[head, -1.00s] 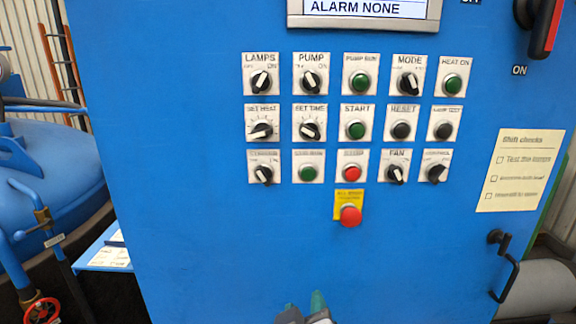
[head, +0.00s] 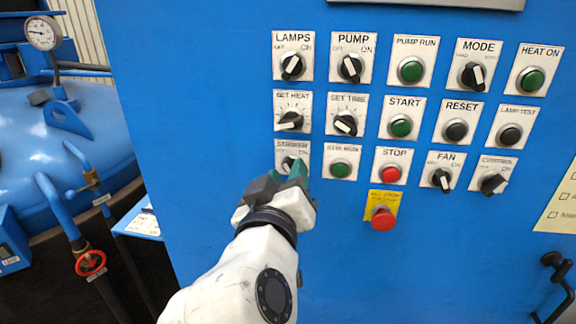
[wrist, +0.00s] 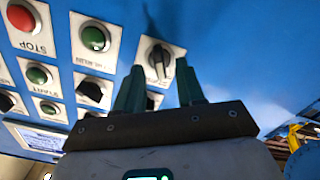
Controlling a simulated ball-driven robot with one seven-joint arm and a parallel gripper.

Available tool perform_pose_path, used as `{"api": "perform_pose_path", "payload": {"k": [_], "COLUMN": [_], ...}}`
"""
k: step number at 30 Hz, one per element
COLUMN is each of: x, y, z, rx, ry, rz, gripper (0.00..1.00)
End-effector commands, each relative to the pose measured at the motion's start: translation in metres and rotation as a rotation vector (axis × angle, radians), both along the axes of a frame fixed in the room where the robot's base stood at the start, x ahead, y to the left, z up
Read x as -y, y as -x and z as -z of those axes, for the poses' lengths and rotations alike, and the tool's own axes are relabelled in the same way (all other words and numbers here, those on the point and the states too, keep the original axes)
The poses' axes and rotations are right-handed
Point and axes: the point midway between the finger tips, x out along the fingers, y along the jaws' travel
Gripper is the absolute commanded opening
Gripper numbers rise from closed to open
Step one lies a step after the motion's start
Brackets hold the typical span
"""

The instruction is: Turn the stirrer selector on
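The stirrer selector (head: 289,163) is a black knob on a white plate in the lower left of the button rows, partly hidden behind my gripper in the head view. My gripper (head: 284,180) is right in front of its plate. In the wrist view the selector (wrist: 159,60) shows upside down, just beyond and between the tips of my gripper (wrist: 158,82). The green fingers are apart with a gap between them. I cannot tell whether they touch the knob.
The green stir run lamp (head: 340,169) and red stop button (head: 390,174) are to the right. The set heat knob (head: 291,120) is just above. A red emergency button (head: 382,218) sits lower right. Blue pipework with a red handwheel (head: 90,263) stands at the left.

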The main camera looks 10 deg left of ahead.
Motion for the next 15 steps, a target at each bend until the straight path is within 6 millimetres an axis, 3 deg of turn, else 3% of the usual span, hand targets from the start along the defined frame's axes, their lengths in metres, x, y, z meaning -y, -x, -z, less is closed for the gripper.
{"api": "perform_pose_path", "payload": {"k": [6,15], "x": [0.001,0.001], "y": [-0.016,-0.017], "z": [0.0,0.0], "rx": [0.0,0.0], "ry": [0.0,-0.001], "rz": [0.0,-0.001], "gripper": [0.38,0.37]}}
